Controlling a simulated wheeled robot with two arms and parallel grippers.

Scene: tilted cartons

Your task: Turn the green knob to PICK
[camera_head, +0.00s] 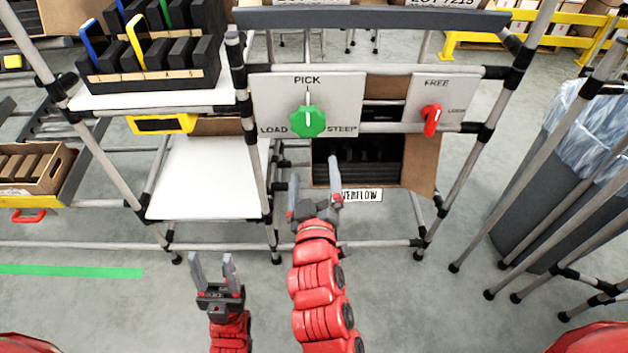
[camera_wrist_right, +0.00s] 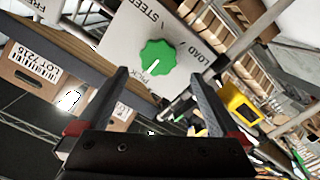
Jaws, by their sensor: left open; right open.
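The green knob (camera_head: 307,121) sits on a white panel (camera_head: 348,90) marked PICK at the top, LOAD at left and STEEP at right. Its white mark points up toward PICK. In the right wrist view the knob (camera_wrist_right: 157,58) lies ahead, between the finger directions, its mark toward the PICK lettering. My right gripper (camera_head: 314,182) is open and empty, below the knob in the head view and apart from it. It also shows in the right wrist view (camera_wrist_right: 160,86). My left gripper (camera_head: 213,265) is open and empty, low and further left.
A red knob (camera_head: 431,120) is on a second panel (camera_head: 443,98) at right. An open carton (camera_head: 421,165) is below the panels. A white shelf (camera_head: 203,180) and a yellow device (camera_head: 161,124) are at left. Pipe posts frame the panels.

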